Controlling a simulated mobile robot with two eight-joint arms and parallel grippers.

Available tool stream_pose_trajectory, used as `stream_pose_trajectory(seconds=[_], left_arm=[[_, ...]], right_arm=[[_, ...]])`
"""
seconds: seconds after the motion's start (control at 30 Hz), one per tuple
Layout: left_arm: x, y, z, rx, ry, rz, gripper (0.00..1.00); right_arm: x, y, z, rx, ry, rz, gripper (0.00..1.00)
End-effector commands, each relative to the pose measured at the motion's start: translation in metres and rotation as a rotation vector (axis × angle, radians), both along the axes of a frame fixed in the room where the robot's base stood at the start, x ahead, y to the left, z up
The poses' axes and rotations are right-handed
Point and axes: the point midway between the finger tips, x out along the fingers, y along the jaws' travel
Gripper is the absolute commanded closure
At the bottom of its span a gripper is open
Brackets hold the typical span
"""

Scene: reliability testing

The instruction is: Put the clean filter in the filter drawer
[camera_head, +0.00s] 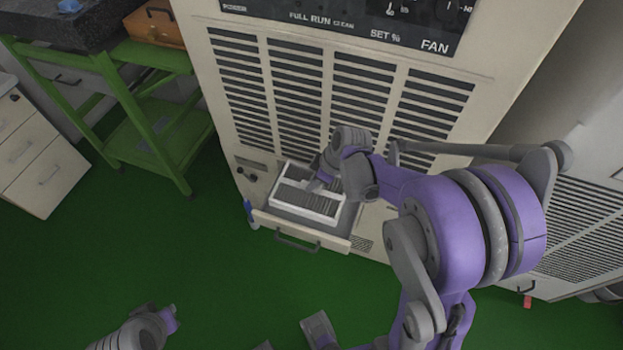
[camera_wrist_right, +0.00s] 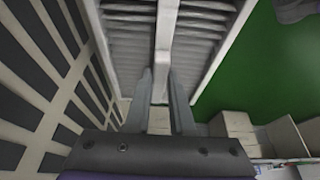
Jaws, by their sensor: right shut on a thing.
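The clean filter (camera_head: 292,198), a white frame with grey pleats, lies within the outline of the pulled-out filter drawer (camera_head: 300,233) low on the beige machine. I cannot tell whether it rests on the drawer floor or hangs just above it. My right gripper (camera_head: 322,182) is over the filter's far right part, its tips partly hidden by the wrist. In the right wrist view its fingers (camera_wrist_right: 160,98) are shut on the filter's white middle bar (camera_wrist_right: 166,35). My left gripper (camera_head: 168,318) is at the bottom left, away from the drawer; its fingers do not show clearly.
The machine's slatted front (camera_head: 335,95) rises right behind the drawer. The green floor before the drawer is clear. My right arm covers much of the right side.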

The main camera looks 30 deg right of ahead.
Motion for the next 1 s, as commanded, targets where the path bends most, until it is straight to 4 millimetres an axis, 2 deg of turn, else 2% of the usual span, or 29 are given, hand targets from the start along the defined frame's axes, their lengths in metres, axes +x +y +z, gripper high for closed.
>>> stream_pose_trajectory(seconds=[1.0], left_arm=[[-0.006,0.000,-0.068,0.000,0.022,0.000,1.00]], right_arm=[[0.001,0.000,-0.083,0.000,0.000,-0.001,1.00]])
